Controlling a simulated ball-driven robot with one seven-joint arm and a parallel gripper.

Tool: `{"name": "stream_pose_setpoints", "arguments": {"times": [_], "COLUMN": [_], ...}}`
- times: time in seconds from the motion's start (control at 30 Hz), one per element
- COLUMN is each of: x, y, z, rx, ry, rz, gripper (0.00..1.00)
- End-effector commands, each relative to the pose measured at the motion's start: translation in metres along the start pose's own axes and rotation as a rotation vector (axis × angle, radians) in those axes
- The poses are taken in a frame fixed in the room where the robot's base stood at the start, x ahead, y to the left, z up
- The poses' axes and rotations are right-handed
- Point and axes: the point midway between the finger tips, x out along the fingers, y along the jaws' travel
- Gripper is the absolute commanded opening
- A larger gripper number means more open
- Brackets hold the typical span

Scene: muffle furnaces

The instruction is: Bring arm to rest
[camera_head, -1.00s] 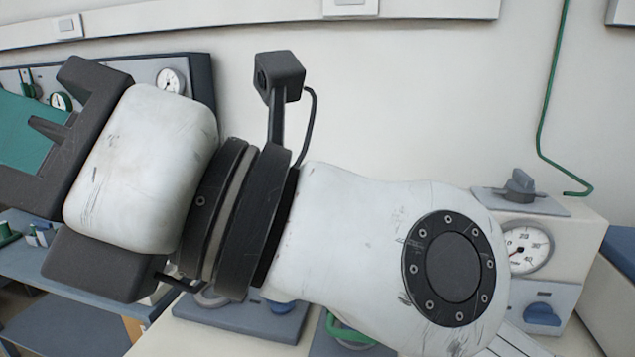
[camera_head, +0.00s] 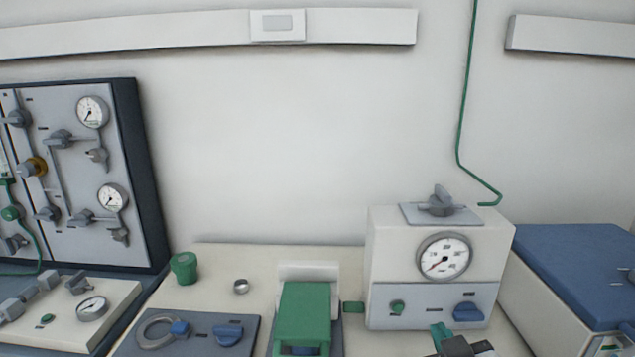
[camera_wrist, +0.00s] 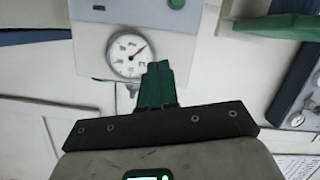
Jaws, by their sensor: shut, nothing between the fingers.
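My gripper (camera_head: 441,333) shows at the bottom edge of the head view, with its green fingertips low in front of the gauge box. Most of my arm is out of that view. In the wrist view my gripper (camera_wrist: 156,82) shows its green fingers pressed together with nothing between them. The fingertips appear just beside the round gauge (camera_wrist: 130,56) in that view; whether they touch anything I cannot tell.
A cream gauge box (camera_head: 385,245) with a blue knob stands on the bench. Left of it are a green-topped device (camera_head: 302,315), a green knob (camera_head: 184,267) and a valve panel (camera_head: 70,205). A blue-lidded box (camera_head: 580,265) stands at right.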

Motion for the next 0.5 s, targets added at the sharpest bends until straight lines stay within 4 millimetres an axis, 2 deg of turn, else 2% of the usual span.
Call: {"name": "stream_pose_setpoints", "arguments": {"times": [0.03, 0.1, 0.17, 0.3, 0.4, 0.5], "x": [-0.006, -0.018, -0.032, -0.079, -0.122, -0.165], "y": [0.0, -0.001, -0.002, -0.004, -0.005, -0.004], "z": [0.034, 0.082, 0.121, 0.206, 0.257, 0.296], "rx": [0.026, 0.06, 0.087, 0.143, 0.176, 0.201], "ry": [-0.099, -0.238, -0.355, -0.625, -0.811, -0.97], "rz": [-0.017, -0.041, -0.062, -0.109, -0.142, -0.169], "gripper": [0.0, 0.0, 0.0, 0.0, 0.0, 0.0]}}
